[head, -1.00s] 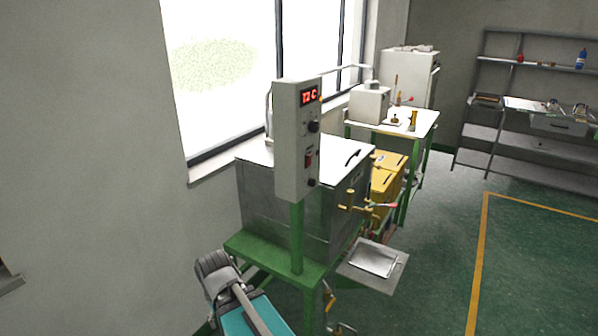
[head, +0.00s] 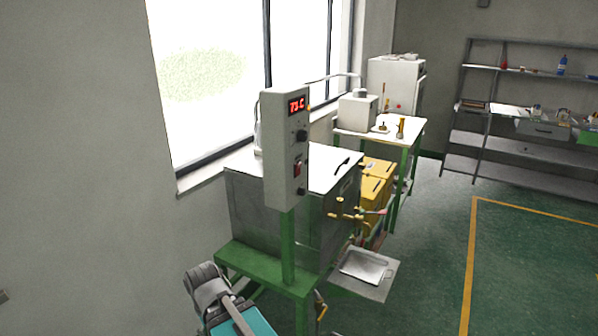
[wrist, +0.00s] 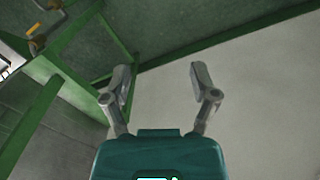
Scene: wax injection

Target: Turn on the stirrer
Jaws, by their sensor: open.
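The wax machine, a metal tank (head: 318,228) on a green frame (head: 262,266), stands below the window. Its grey control box (head: 279,165) is on a green post at the front. The box has a red display (head: 297,106) that seems to read 73 C, black knobs (head: 300,136) and a red switch (head: 297,169). Which control belongs to the stirrer I cannot tell. My gripper (wrist: 159,78) is open and empty in the wrist view, with the wall and green frame legs behind it.
Brass valves (head: 345,215) and a metal tray (head: 366,267) stick out on the machine's right side. Behind are yellow containers (head: 373,187) and a white table (head: 413,130). A shelf rack (head: 490,145) stands at the far right. The green floor (head: 420,285) on the right is clear.

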